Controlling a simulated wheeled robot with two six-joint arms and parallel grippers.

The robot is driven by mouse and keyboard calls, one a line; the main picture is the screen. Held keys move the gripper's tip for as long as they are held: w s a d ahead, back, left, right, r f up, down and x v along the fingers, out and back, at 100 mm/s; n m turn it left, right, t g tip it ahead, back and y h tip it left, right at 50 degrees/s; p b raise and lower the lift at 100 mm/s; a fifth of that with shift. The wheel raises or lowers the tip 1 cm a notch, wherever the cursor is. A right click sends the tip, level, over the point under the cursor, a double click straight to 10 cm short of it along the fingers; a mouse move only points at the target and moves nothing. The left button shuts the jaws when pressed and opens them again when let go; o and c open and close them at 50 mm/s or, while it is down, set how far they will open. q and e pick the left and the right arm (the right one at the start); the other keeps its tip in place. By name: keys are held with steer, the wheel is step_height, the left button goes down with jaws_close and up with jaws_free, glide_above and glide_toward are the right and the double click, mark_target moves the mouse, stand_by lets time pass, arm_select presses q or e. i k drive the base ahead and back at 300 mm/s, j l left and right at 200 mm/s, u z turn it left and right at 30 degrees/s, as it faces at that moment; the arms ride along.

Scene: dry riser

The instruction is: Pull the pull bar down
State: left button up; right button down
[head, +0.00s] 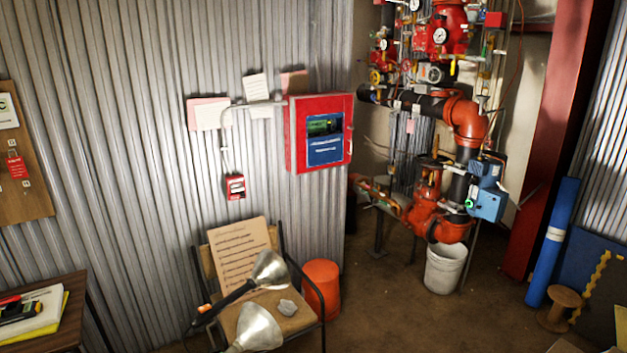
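A small red pull station (235,186) is fixed to the corrugated metal wall, left of the picture's middle. A pale band crosses its front and may be the pull bar, but it is too small to tell its position. A thin conduit (225,145) runs up from the pull station and bends right to a red alarm panel (320,132) with a blue and green face. Neither of my grippers shows in the head view.
A chair (309,290) below the pull station bears a cardboard sign (240,252) and a lamp (270,269). A second lamp (258,328) stands in front. An orange bucket (322,288) is beside it; a table (88,300) is at left. Red piping (466,120) and a white bucket (445,270) are right.

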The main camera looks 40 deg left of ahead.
mark_target(234, 187)
steer(key=i+l+z, duration=0.2)
steer(key=i, duration=0.7)
steer(key=i+j+u, duration=0.1)
steer(key=i+u, duration=0.5)
steer(key=u, duration=0.15)
steer(key=i+l+u, duration=0.1)
steer(key=i+u, duration=0.25)
steer(key=i+j+u, duration=0.1)
steer(key=u, duration=0.3)
steer(key=i+u, duration=0.5)
steer(key=u, duration=0.3)
steer(key=i+l+u, duration=0.1)
steer(key=i+u, duration=0.15)
steer(key=u, duration=0.15)
